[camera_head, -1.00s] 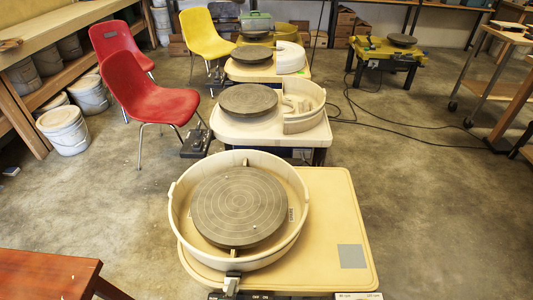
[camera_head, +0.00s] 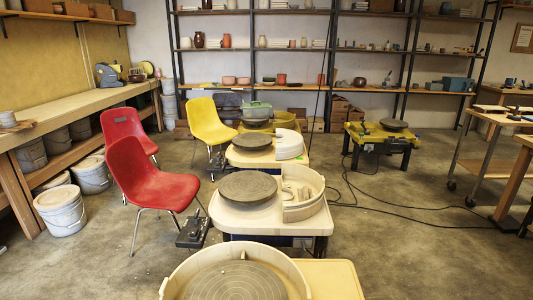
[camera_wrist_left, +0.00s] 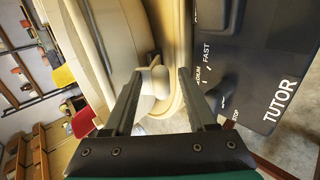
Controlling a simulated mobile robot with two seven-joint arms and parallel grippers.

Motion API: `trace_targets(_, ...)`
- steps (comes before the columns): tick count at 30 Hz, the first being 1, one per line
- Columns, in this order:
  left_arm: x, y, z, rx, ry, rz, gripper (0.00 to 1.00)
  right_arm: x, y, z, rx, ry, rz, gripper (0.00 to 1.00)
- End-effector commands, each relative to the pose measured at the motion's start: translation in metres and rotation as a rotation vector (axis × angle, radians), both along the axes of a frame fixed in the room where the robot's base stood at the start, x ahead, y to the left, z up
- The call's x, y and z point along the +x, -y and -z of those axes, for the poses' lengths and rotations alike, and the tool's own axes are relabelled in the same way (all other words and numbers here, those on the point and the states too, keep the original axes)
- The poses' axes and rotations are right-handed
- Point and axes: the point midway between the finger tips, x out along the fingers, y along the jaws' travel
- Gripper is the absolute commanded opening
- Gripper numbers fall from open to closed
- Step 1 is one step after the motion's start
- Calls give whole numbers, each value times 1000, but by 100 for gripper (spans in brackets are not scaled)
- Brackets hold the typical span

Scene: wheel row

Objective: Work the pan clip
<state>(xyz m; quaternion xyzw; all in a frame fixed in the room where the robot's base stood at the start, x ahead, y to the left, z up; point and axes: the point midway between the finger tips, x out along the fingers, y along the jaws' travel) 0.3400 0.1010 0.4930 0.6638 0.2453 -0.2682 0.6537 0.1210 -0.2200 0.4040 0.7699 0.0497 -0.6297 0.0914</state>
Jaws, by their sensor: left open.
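The cream splash pan (camera_head: 190,262) of the nearest wheel is cut off by the bottom edge of the head view, with the grey wheel head (camera_head: 236,282) inside it. In the left wrist view the pan's curved wall (camera_wrist_left: 92,40) is at upper left. A pale rounded part with a dark piece behind it, apparently the pan clip (camera_wrist_left: 155,82), sits at the pan's side. My left gripper (camera_wrist_left: 160,74) is open, with one finger on each side of this part. Contact cannot be told. My right gripper is not in view.
A dark control panel (camera_wrist_left: 265,60) marked TUTOR and FAST lies close to the right of my left gripper. In the head view, another wheel (camera_head: 248,185) stands behind, red chairs (camera_head: 150,180) at left and shelves (camera_head: 340,45) at the back.

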Motion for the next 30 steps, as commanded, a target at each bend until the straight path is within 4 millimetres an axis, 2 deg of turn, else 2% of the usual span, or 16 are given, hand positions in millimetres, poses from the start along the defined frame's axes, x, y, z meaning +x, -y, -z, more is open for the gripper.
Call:
trace_targets(24,-45,-2,-43,0,-1,0,57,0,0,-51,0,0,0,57)
trace_targets(30,-52,-2,-48,0,-1,0,57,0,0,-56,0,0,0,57)
